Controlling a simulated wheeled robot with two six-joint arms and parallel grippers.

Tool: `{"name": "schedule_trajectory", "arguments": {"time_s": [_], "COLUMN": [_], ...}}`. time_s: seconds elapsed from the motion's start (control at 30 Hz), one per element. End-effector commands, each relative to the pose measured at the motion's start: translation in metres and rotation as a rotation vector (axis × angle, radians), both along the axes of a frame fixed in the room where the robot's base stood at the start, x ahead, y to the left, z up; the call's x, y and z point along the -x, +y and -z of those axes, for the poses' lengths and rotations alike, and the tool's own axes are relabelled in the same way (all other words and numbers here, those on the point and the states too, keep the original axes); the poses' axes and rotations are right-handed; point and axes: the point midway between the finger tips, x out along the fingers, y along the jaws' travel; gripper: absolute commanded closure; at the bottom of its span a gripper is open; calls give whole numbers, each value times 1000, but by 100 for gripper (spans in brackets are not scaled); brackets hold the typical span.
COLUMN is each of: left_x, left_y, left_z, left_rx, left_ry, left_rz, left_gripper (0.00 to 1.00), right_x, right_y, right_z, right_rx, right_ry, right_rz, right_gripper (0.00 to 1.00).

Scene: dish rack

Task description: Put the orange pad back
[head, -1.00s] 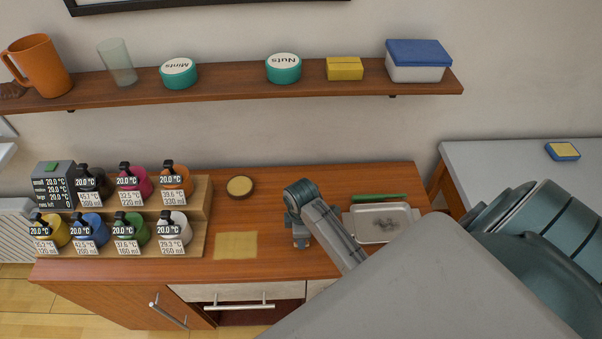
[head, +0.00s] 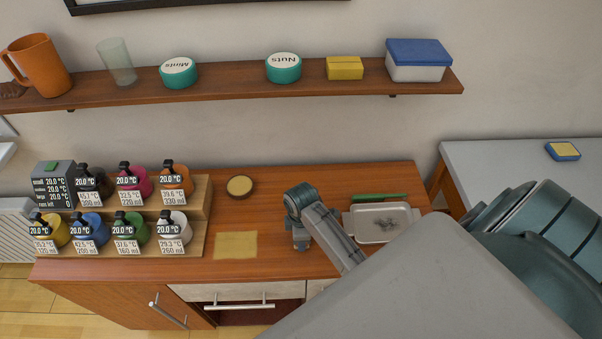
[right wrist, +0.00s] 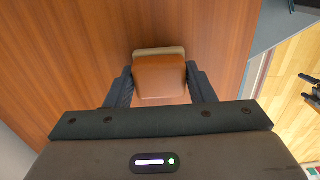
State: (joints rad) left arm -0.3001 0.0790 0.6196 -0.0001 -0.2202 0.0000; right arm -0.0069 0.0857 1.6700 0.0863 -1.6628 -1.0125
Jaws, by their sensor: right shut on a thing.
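The orange pad (right wrist: 160,80) shows in the right wrist view as an orange-brown block with a pale tan layer at its far edge. My right gripper (right wrist: 159,72) is shut on it, one dark finger at each side. Brown wood lies beneath; I cannot tell whether the pad touches it. In the head view my grey arm comes in from the lower right, and neither the pad nor the right fingertips can be made out.
On the wooden counter (head: 150,268) are a tan square (head: 236,245), a round brown dish (head: 240,186), a pale tray (head: 362,236), a green strip (head: 380,197) and a bottle rack (head: 205,215). A blue-and-yellow sponge (head: 562,151) lies on the grey table (head: 490,160).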

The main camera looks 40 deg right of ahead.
Motion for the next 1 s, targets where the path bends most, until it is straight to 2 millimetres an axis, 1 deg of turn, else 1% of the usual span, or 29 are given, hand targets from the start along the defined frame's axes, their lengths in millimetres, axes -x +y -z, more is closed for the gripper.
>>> {"name": "schedule_trajectory", "arguments": {"time_s": [0.57, 0.6, 0.67, 0.7, 0.73, 1.0], "left_x": [0, 0, 0, 0, 0, 0], "left_y": [0, 0, 0, 0, 0, 1], "left_z": [-5, -5, -4, -4, -4, -4], "left_rx": [0, 0, 0, 0, 0, -1], "left_ry": [-1, -1, -1, -1, -1, -1], "left_rz": [0, 0, 0, 0, 0, 0], "left_gripper": [1, 1, 1, 1, 1, 1], "right_x": [0, 0, 0, 0, 0, 0], "right_y": [0, 0, 0, 0, 0, 0], "right_z": [5, 5, 5, 5, 6, 5], "right_rx": [-1, -1, 0, 0, 0, 0], "right_ry": [1, 1, 0, 0, 0, 0], "right_rz": [0, 0, 0, 0, 0, 0], "right_gripper": [72, 49, 37, 29, 25, 25]}}
